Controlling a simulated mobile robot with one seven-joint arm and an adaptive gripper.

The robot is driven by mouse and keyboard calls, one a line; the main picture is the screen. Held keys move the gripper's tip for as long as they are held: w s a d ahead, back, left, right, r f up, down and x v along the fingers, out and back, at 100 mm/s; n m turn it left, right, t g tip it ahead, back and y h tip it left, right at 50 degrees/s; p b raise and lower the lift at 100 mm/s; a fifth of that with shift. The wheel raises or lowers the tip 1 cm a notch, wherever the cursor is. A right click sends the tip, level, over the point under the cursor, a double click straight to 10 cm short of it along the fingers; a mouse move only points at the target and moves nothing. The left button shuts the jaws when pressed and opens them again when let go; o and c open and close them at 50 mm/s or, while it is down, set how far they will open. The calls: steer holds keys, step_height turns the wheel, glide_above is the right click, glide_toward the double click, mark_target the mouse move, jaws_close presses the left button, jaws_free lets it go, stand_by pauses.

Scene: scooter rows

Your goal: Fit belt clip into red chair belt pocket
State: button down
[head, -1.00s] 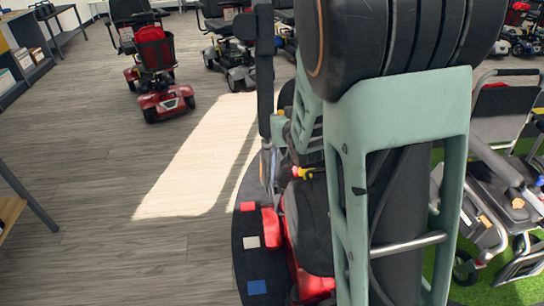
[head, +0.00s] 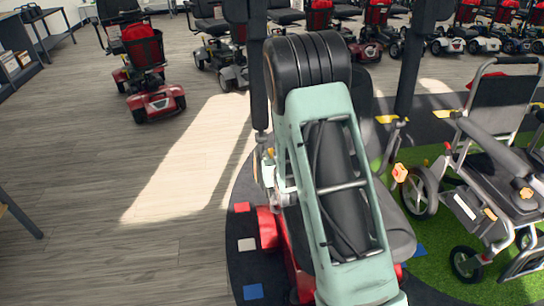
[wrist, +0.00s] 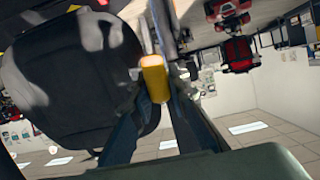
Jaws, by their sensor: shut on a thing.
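My gripper (wrist: 154,98) shows in the wrist view as two dark fingers that come together at a yellow cylindrical piece (wrist: 153,72). It is shut on this piece, which may be the belt clip; its far end is hard to make out. A large black seat part (wrist: 70,85) fills the left of the wrist view, beside the piece and apart from the fingers. In the head view the red chair (head: 268,228) with its black seat (head: 398,238) stands largely behind my arm. My arm hides much of the seat, and I cannot make out the belt pocket.
A grey wheelchair (head: 490,170) stands close on the right, on green turf (head: 435,262). A red scooter (head: 155,100) stands at the back left, with rows of scooters behind. The wooden floor (head: 90,200) on the left is clear.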

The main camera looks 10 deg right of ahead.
steer(key=shift+f+b, duration=1.35)
steer(key=shift+f, duration=1.3)
steer(key=shift+r, duration=0.1)
